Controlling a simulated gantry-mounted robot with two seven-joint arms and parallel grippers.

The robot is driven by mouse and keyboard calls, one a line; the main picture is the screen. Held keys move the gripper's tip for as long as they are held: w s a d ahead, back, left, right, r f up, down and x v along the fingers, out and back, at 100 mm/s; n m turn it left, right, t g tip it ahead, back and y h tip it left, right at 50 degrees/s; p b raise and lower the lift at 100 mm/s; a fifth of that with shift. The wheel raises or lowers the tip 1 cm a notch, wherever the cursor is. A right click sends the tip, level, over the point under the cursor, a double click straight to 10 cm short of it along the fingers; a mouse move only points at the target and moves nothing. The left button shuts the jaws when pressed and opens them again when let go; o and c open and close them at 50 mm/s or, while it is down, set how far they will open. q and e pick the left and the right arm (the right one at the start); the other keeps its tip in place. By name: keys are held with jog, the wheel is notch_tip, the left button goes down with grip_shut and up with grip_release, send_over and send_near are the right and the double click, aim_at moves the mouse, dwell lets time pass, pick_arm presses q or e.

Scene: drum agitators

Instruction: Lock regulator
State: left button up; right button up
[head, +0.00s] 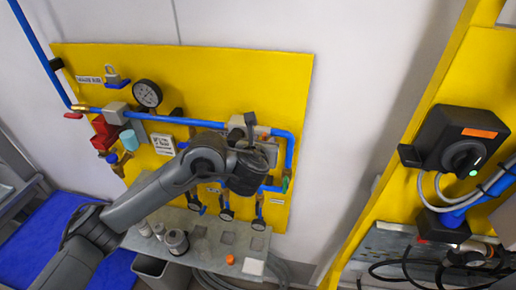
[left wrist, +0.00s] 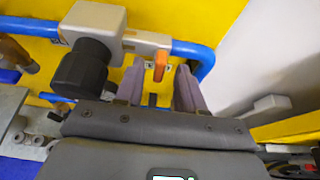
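The regulator is a pale grey block (left wrist: 95,22) with a black round knob (left wrist: 82,68), on the blue pipe left of my fingers in the left wrist view. An orange lever (left wrist: 160,64) on the pale fitting beside it shows between my fingertips; I see no clear contact. My left gripper (left wrist: 158,88) is open, with nothing held. In the head view my left gripper (head: 268,152) is at the panel's right side and covers much of the regulator, whose grey top (head: 262,131) shows behind it. My right gripper is in neither view.
The yellow panel (head: 215,75) carries blue pipes, a round gauge (head: 147,93), a padlock-like item (head: 113,75) and red fittings (head: 105,131) at left. A grey shelf (head: 205,226) with jars is below. A black rotary switch box (head: 461,143) is at right. White wall lies between.

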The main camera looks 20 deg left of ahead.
pick_arm(q)
jog(key=p+v, duration=0.4)
jog(key=v, duration=0.5)
jog(key=shift+s+p, duration=0.3)
jog(key=shift+p, duration=0.05)
jog(key=shift+r, duration=0.15)
